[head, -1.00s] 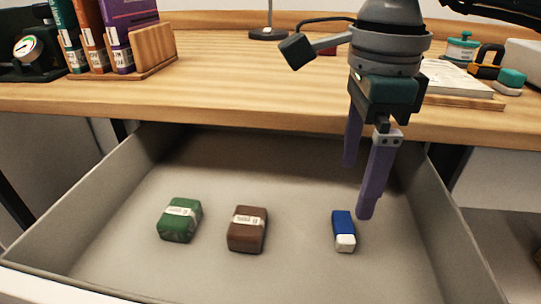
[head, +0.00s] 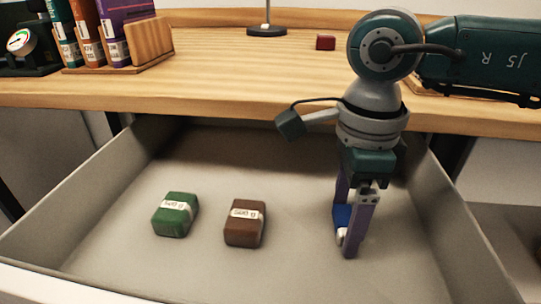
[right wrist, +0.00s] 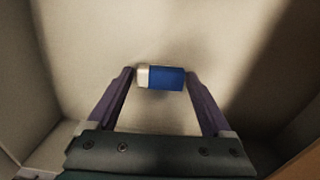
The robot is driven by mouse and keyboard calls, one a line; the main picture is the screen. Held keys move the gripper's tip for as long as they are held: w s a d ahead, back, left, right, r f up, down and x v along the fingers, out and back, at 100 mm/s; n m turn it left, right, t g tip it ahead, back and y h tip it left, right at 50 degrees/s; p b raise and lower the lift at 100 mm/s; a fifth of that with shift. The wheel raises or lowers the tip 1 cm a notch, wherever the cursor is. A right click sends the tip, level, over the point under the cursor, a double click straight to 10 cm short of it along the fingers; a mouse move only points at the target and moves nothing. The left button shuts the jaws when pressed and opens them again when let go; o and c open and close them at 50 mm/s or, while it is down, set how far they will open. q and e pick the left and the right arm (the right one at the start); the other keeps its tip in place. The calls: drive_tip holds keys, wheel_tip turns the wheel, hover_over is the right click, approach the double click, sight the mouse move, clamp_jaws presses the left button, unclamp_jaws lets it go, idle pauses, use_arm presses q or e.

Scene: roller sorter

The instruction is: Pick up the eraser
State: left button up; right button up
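The eraser (head: 341,216), blue with a white end, lies on the floor of the open drawer (head: 110,262) at the right in the head view. My right gripper (head: 345,245) points down into the drawer, its purple fingers around the eraser's place and partly hiding it. The fingers are apart, and I see no grip on the eraser. My left gripper is not in view.
A green block (head: 175,214) and a brown block (head: 245,222) with labels lie left of the eraser in the drawer. The drawer walls stand around them. The wooden desk top (head: 220,80) is above and behind, with books (head: 88,35) in a holder.

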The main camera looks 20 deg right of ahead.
sight(346, 220)
drive_tip(key=c, duration=1.1)
drive_tip(key=shift+o, duration=0.2)
wheel_tip(346, 220, up, 20)
drive_tip(key=p, duration=0.4)
